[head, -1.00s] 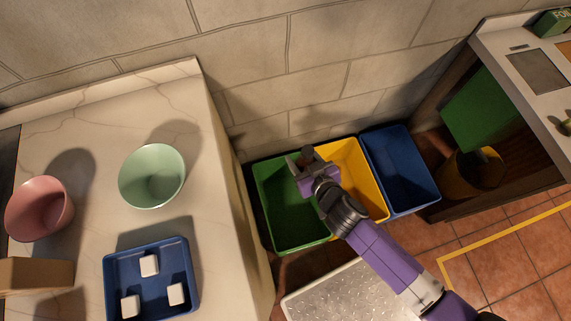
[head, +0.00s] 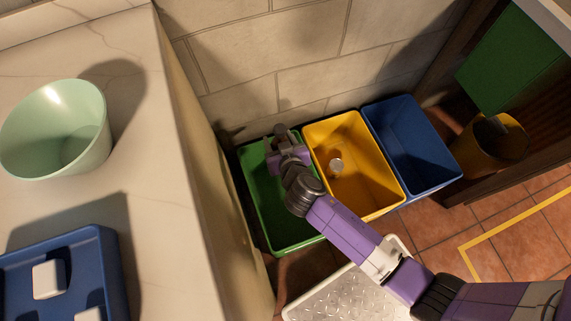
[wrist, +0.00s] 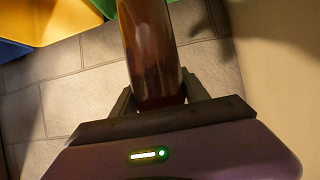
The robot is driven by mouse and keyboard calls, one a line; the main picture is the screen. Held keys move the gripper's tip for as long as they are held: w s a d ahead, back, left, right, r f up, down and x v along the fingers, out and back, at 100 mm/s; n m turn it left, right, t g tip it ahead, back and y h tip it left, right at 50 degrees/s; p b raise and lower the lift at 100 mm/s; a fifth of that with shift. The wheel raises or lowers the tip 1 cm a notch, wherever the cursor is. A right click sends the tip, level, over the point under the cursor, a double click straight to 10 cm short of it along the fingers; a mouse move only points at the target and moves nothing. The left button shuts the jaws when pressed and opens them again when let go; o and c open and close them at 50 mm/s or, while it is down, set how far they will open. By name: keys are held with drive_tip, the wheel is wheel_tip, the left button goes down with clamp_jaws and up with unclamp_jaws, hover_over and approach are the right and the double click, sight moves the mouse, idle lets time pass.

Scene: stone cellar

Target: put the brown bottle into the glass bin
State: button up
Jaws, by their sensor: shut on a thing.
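The brown bottle (wrist: 150,50) is between the fingers of my gripper (wrist: 158,95) in the wrist view, shut on its lower part; its top runs out of the picture. In the head view my gripper (head: 287,150) is over the back part of the green bin (head: 262,205); the bottle is hard to make out there. The yellow bin (head: 375,200) and the blue bin (head: 415,145) stand to the right of the green one. No label shows which bin is for glass.
A small pale object (head: 336,165) lies in the yellow bin. A counter at left holds a mint bowl (head: 50,135) and a blue tray (head: 110,280) with white cubes. A stone wall rises behind the bins. A metal plate (head: 345,295) lies in front.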

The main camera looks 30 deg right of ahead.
drive_tip(key=w+f+m+h+b, duration=0.1)
drive_tip(key=w+f+b, duration=0.1)
drive_tip(key=f+b, duration=0.9)
drive_tip(key=w+f+m+h+b, duration=0.1)
drive_tip(key=f+b, duration=1)
drive_tip(key=f, duration=0.9)
drive_tip(key=shift+w+d+b, duration=0.3)
drive_tip(key=shift+w, duration=0.1)
drive_tip(key=shift+f+b, duration=0.6)
drive_tip(key=shift+b, duration=0.3)
drive_tip(key=o, duration=1.6)
drive_tip(key=shift+f, duration=0.1)
drive_tip(key=shift+s, duration=0.1)
